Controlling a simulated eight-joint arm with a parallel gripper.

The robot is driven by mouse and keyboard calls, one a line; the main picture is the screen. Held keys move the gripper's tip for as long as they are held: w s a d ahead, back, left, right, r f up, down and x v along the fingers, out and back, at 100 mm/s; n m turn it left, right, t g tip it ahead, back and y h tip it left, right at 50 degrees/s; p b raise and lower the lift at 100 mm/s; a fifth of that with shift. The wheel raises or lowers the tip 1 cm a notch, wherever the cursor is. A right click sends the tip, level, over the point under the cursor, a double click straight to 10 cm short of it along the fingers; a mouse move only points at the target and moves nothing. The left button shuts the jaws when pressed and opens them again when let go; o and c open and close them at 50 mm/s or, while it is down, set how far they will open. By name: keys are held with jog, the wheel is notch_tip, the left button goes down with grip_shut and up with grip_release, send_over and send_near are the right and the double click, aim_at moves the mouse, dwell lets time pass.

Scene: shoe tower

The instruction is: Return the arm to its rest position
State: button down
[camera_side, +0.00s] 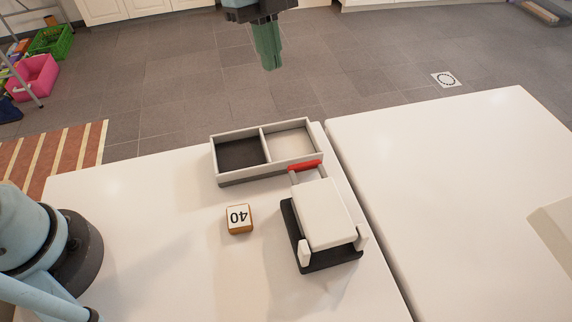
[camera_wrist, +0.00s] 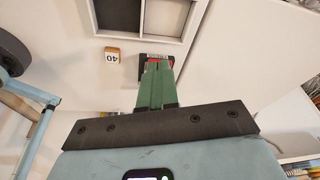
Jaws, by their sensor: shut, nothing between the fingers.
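My gripper (camera_side: 268,52) hangs at the top of the side view, high above the table and its back edge, with its green fingers together and empty. It also shows in the wrist view (camera_wrist: 156,68), where the fingers cover part of the dark stand. No object is held or touched by it.
On the white table (camera_side: 150,200) are a two-compartment tray (camera_side: 268,173), a wooden block marked 40 (camera_side: 239,220), and a black stand (camera_side: 330,262) bearing a white block (camera_side: 322,212), with a red piece (camera_side: 305,165) behind. A second white table (camera_side: 450,170) lies right. Air around my gripper is clear.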

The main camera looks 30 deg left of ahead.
jog(key=s+a+f+n+t+y, duration=0.1)
jog(key=s+a+n+t, duration=0.3)
jog(key=a+n, duration=0.5)
jog(key=s+a+f+n+t+y, duration=0.1)
jog(key=s+a+f+n+t, duration=0.3)
jog(key=n, duration=1)
jog(key=s+a, duration=0.3)
jog(key=a, duration=0.2)
jog(key=shift+y, duration=0.4)
jog(key=c, duration=1.8)
grip_release()
jog(key=shift+a, duration=0.1)
jog(key=shift+c, duration=0.2)
